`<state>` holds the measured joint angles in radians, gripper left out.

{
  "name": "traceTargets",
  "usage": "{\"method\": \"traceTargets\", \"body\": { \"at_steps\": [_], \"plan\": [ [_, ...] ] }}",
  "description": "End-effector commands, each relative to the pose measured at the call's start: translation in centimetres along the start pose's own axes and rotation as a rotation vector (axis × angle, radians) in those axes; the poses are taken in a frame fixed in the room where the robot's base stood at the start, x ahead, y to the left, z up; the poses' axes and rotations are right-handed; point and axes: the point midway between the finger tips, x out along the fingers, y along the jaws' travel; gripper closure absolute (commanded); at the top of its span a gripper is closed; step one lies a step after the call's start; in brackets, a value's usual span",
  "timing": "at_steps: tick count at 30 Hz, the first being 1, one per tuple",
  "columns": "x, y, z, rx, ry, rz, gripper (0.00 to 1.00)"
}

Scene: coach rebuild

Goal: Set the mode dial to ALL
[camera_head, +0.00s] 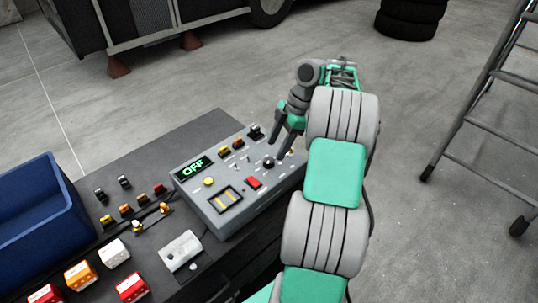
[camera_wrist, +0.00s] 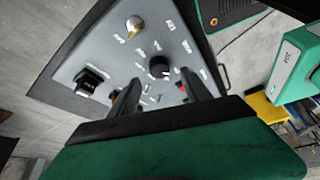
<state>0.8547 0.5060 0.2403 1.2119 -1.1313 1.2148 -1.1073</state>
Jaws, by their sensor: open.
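The grey control box (camera_head: 232,190) stands on a dark bench top, with a small display reading OFF in green. The mode dial, a black round knob (camera_wrist: 158,67) with a white pointer mark, is on its sloped face, ringed by small white labels too blurred to read. The dial also shows in the head view (camera_head: 268,162) near the box's right end. My gripper (camera_head: 279,148) is over that end of the panel. In the wrist view my gripper (camera_wrist: 160,92) is open and empty, its two dark fingers apart on either side below the dial, not visibly touching it.
Beside the dial are a brass toggle (camera_wrist: 134,25) and a black rocker switch (camera_wrist: 90,80). A red button (camera_head: 253,182) and a yellow button (camera_head: 209,181) are further left. A blue bin (camera_head: 40,215) and loose switches lie left of the box.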

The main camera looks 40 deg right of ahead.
Motion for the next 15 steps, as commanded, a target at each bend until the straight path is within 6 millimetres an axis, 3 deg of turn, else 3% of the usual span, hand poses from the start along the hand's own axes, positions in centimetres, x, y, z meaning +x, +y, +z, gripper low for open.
{"method": "traceTargets", "body": {
  "at_steps": [1,6,15],
  "plan": [
    [1.7,0.0,0.0,-0.002,0.002,-0.004,0.44],
    [4.3,0.0,-0.2,-0.001,0.001,-0.003,0.44],
    [5.1,0.0,-0.1,0.001,0.0,0.0,0.44]
  ]
}}
